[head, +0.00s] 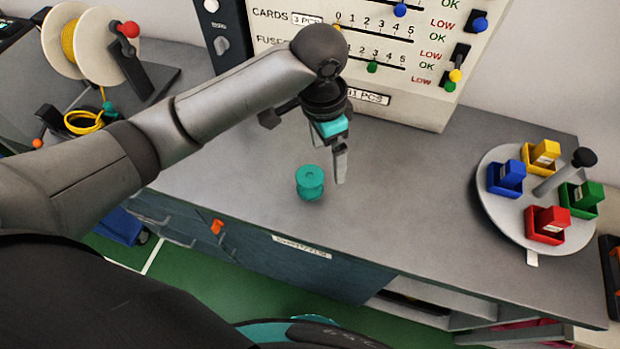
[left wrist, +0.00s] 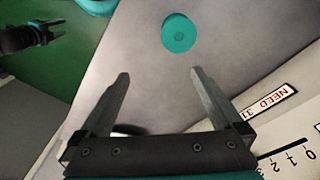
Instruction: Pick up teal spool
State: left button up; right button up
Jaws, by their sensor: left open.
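The teal spool (head: 310,182) stands upright on the grey bench top near its front edge in the head view. In the left wrist view the spool (left wrist: 179,33) shows as a round teal top, beyond the fingertips and between their lines. My left gripper (head: 338,165) hangs just right of and behind the spool in the head view, pointing down. In the left wrist view its two fingers (left wrist: 159,76) are apart with nothing between them. The right gripper (left wrist: 50,31) shows at the upper left of the left wrist view, over the green floor, with its fingers apart.
A panel with sliders (head: 380,60) stands behind the gripper. A round carousel (head: 510,225) with small coloured bins is at the right. A reel of yellow cord (head: 85,45) is at the back left. The bench (head: 410,210) between spool and carousel is clear.

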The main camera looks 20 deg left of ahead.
aim_at(309, 176)
pick_arm(q)
jog(key=shift+y, duration=0.6)
jog(key=a+f, duration=0.1)
jog(key=f, duration=0.1)
jog(key=w+f, duration=0.1)
jog(key=f, duration=0.2)
jog(key=a+f+b, duration=0.1)
jog(key=f, duration=0.1)
jog(key=shift+w+a+f, duration=0.15)
jog(key=shift+a+f, duration=0.05)
jog(key=shift+a, duration=0.1)
jog(key=f, duration=0.2)
jog(key=a+f, duration=0.1)
jog(key=f, duration=0.1)
jog(key=shift+f, duration=0.65)
jog(key=shift+r, duration=0.1)
jog(key=c, duration=1.4)
